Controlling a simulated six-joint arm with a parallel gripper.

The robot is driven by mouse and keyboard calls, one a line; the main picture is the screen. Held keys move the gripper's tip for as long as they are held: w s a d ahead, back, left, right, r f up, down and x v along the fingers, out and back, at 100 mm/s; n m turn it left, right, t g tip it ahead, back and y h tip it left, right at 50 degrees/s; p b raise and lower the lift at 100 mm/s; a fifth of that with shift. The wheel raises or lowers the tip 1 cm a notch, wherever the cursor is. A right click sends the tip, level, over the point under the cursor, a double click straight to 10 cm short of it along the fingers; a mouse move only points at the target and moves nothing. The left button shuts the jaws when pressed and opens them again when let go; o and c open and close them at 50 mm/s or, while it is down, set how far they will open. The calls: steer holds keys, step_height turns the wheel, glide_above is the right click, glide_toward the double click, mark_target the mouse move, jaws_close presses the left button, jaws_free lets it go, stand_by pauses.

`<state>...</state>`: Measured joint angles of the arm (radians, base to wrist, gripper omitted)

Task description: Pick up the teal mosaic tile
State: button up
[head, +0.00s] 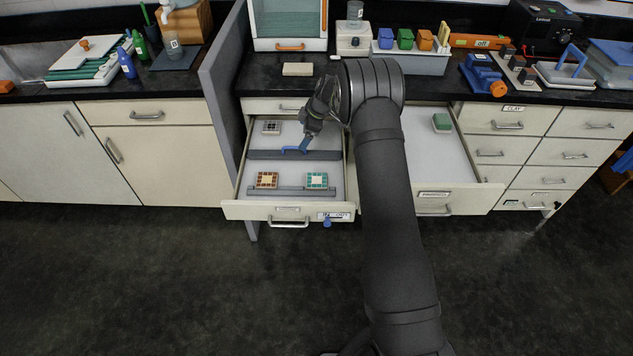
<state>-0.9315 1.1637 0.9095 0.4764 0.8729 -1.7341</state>
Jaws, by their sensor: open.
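The teal mosaic tile (317,181), teal squares around a pale centre, sits at the front right of the open left drawer (240,208). My gripper (294,150), with blue fingers, is open and appears empty. It is over the drawer, behind and a little left of the teal tile and apart from it. Its exact height above the drawer floor is hard to tell.
A red-brown mosaic tile (267,180) sits left of the teal one, and a pale tile with a dark pattern (271,127) farther back. Grey rails (262,191) cross the drawer. Another open drawer at right (420,150) holds a green block (442,122).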

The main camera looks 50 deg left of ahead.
steer(key=s+d+r+m+t+h, duration=0.25)
steer(key=d+m, duration=0.35)
steer(key=m, duration=0.3)
steer(key=s+d+r+m+t+h, duration=0.1)
steer(key=s+d+r+m, duration=0.3)
steer(key=d+m, duration=0.4)
steer(key=m, duration=0.1)
glide_above(317, 180)
steer(key=s+d, duration=0.1)
steer(key=shift+g, duration=0.25)
step_height(317, 180, down, 11)
steer(key=shift+f, duration=0.2)
steer(key=shift+w+a+f, duration=0.15)
steer(key=shift+f, duration=0.85)
steer(key=shift+w+a+f, duration=0.1)
steer(key=shift+f, duration=0.85)
steer(key=shift+w+a+f, duration=0.15)
steer(key=shift+f, duration=0.85)
steer(key=c, duration=1.2)
